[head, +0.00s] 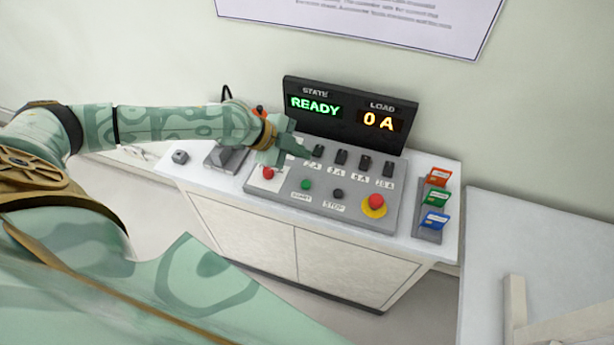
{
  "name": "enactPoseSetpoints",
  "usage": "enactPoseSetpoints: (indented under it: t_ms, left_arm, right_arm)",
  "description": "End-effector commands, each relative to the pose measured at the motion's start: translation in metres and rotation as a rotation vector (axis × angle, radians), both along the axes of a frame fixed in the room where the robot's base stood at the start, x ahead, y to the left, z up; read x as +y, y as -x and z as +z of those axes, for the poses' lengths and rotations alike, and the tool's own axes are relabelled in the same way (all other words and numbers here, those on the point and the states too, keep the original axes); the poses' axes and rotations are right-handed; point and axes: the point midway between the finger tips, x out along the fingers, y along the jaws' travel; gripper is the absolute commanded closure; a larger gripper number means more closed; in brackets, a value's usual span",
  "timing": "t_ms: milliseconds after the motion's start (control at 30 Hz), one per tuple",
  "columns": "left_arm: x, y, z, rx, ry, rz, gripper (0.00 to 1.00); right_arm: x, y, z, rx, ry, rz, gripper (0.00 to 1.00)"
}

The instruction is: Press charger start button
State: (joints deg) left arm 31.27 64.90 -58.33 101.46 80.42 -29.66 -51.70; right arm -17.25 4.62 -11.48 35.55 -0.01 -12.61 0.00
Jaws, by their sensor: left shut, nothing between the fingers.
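The charger panel (325,219) is a grey sloped box on a white cabinet. Its green START button (306,185) sits at the lower left of the panel, beside the dark STOP button (338,193). The display (345,112) behind it reads READY and 0 A. My left gripper (300,150) is shut and empty, over the panel's upper left near the row of black switches (341,157). It is apart from the green button, behind it in the view. It hides part of the panel's upper left. My right gripper is not in view.
A red knob (268,173) is left of START, and a red emergency stop (375,203) on yellow is at the right. A rack of red, green and blue cards (436,198) stands farther right. A white table (540,245) is at the right edge.

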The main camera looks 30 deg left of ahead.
Motion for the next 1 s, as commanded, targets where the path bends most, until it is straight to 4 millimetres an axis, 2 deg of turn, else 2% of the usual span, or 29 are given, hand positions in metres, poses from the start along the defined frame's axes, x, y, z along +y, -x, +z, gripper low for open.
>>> enactPoseSetpoints:
  t_ms: [267, 733, 1000]
  left_arm:
    - [0.000, 0.000, -0.017, 0.002, 0.000, 0.001, 1.00]
    - [0.000, 0.000, -0.081, 0.004, 0.000, 0.000, 1.00]
    - [0.000, 0.000, -0.089, 0.000, 0.001, 0.001, 1.00]
  right_arm:
    - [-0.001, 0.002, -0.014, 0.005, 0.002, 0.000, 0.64]
    - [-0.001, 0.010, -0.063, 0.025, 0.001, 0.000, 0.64]
    - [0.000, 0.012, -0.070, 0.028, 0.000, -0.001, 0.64]
